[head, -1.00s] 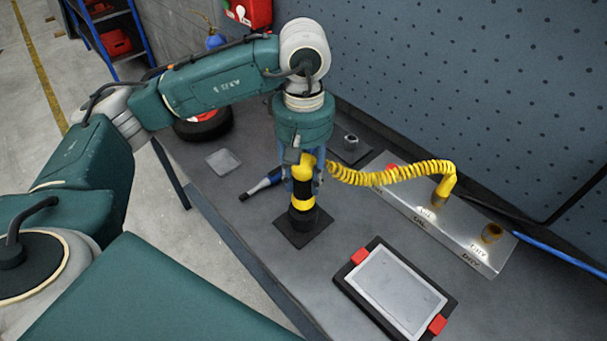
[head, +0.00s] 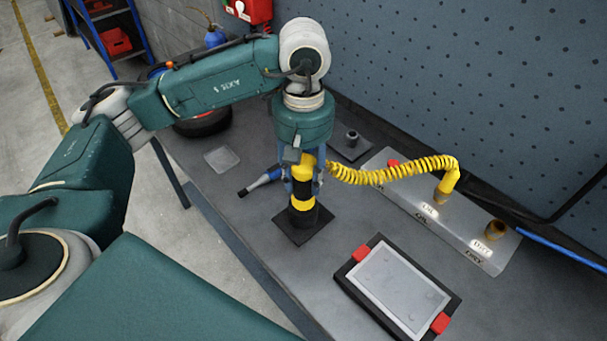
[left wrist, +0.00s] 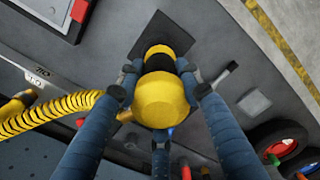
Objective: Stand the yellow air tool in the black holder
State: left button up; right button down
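The yellow and black air tool (head: 303,180) is upright in the head view, with its lower end at the black holder (head: 299,232), which has a square base plate on the bench. I cannot tell how deep the tool sits in it. My left gripper (head: 303,183) is around the tool from above, its blue fingers closed against its sides. In the left wrist view the fingers (left wrist: 160,85) press on both sides of the tool (left wrist: 162,100), and the holder's plate (left wrist: 160,35) shows beyond it. A coiled yellow hose (head: 390,174) runs from the tool. My right gripper is not in view.
A metal plate with fittings (head: 455,232) takes the hose's other end. A perforated wall (head: 470,90) stands behind.

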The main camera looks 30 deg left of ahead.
pick_arm(q)
jog(key=o, duration=0.4)
jog(key=shift+r, duration=0.1)
jog(key=shift+o, duration=0.2)
jog(key=shift+s, duration=0.1)
